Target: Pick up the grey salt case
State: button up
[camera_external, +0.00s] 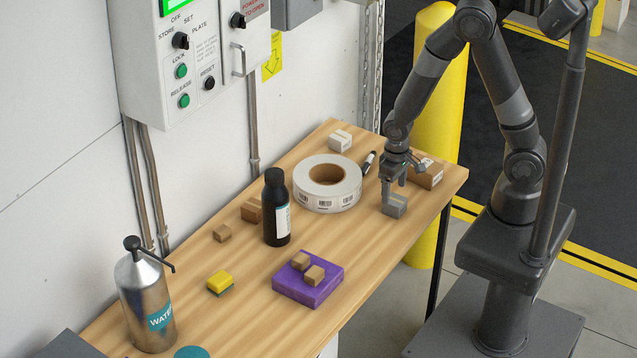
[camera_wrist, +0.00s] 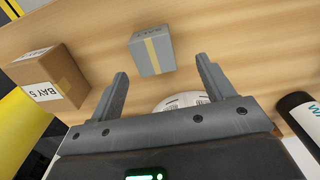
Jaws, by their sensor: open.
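The grey salt case (camera_external: 394,206) is a small grey box near the right edge of the wooden table. In the wrist view the grey case (camera_wrist: 152,51) shows a tan stripe and lettering on top, partly readable. It lies ahead of the fingertips, roughly between their lines. My gripper (camera_external: 392,183) points down at the case, just above or beside it; I cannot tell whether it touches. In the wrist view my gripper (camera_wrist: 161,65) has its two fingers spread with nothing between them.
A cardboard box labelled BAY 5 (camera_wrist: 49,77) stands close to the case. A label roll (camera_external: 327,184), a marker (camera_external: 369,162), a black bottle (camera_external: 276,208) and a purple block (camera_external: 307,279) with small boxes stand on the table (camera_external: 240,310). A yellow post (camera_external: 437,130) is behind.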

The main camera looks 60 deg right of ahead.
aim_at(395, 200)
jog(key=shift+s+d+f, duration=0.1)
jog(key=shift+d+f, duration=0.1)
jog(key=shift+f, duration=0.95)
jog(key=shift+s+d+f, duration=0.1)
jog(key=shift+d+f, duration=0.1)
jog(key=shift+f, duration=1.55)
jog(key=shift+c, duration=0.4)
jog(key=c, duration=1)
